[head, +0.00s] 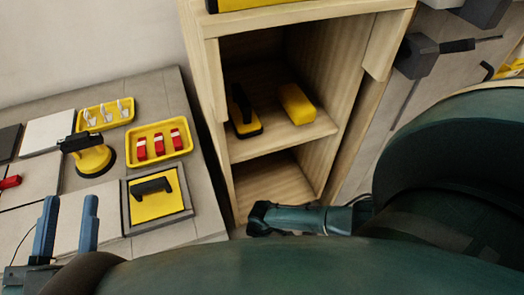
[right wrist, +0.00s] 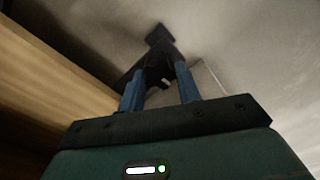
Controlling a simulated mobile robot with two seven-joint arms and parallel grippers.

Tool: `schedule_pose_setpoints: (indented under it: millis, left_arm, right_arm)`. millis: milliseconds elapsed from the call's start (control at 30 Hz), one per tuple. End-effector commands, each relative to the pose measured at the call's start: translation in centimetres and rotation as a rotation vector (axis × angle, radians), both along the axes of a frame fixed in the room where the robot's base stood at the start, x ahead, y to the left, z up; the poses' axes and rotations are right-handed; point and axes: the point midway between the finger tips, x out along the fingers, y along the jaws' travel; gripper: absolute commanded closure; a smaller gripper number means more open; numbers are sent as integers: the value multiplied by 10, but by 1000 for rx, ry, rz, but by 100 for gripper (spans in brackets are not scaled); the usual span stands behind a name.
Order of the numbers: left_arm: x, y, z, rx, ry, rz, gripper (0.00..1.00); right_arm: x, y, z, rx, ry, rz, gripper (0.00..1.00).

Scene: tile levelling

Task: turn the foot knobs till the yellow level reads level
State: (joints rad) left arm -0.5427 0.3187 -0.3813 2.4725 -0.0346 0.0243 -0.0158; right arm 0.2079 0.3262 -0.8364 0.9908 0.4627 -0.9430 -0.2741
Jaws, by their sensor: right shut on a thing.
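A yellow block with dark ends (head: 262,3) lies on top of the wooden cabinet (head: 222,110), cut off by the top edge; I cannot tell if it is the level, and no reading shows. In the right wrist view, my right gripper (right wrist: 158,80) is shut on a dark foot knob (right wrist: 158,48) beside pale wood. The other feet are hidden in the head view, where my right arm reaches low by the cabinet's base. My left gripper (head: 70,202) is open and empty over the tiled surface at lower left, its two blue fingers apart.
On the tiled surface (head: 60,100) stand a yellow tray with red pieces (head: 158,145), a yellow tray with white pieces (head: 105,113), a yellow suction lifter (head: 92,158) and a yellow pad with black handle (head: 155,197). The cabinet shelf holds a float (head: 243,112) and a yellow block (head: 297,103).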

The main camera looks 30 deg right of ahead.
Motion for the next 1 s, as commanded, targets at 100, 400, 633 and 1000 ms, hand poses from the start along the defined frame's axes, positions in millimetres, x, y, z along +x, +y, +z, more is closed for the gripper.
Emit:
schedule_pose_setpoints:
  millis: [100, 400, 633, 1000]
  left_arm:
    - [0, 0, -1, 0, 1, 0, 64]
    - [0, 0, -1, 0, 0, 0, 64]
    - [0, 0, 0, 0, 0, 0, 64]
    - [-6, 0, -8, 15, 115, 21, 64]
  right_arm:
    - [-1, 1, -1, 1, 1, 1, 89]
    - [-1, 1, -1, 1, 1, 2, 53]
    - [0, 0, 0, 0, 0, 2, 45]
    - [0, 0, 40, 0, -1, 2, 45]
